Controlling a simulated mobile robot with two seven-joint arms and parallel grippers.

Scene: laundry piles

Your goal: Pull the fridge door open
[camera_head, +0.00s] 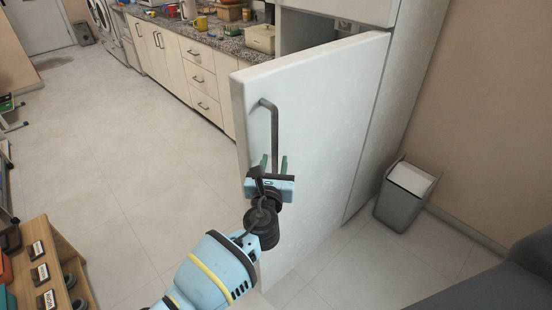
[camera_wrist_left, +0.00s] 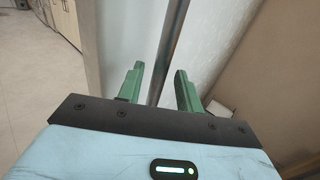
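The white fridge door (camera_head: 325,120) stands ajar, swung out from the fridge body (camera_head: 400,60), with a dark gap behind its upper edge. Its grey bar handle (camera_head: 274,125) runs vertically along the door's left part. My left gripper (camera_head: 273,164) is at the lower part of the handle. In the left wrist view the handle (camera_wrist_left: 167,50) passes between the two green fingers of my left gripper (camera_wrist_left: 158,88), with visible space on both sides. The fingers are apart and not closed on the bar. My right gripper is not in view.
A grey bin (camera_head: 402,200) stands by the wall right of the fridge. Drawer cabinets (camera_head: 195,75) with a cluttered counter run behind the door. A wooden rack (camera_head: 48,265) is at the lower left. The tiled floor (camera_head: 130,170) left of the door is clear.

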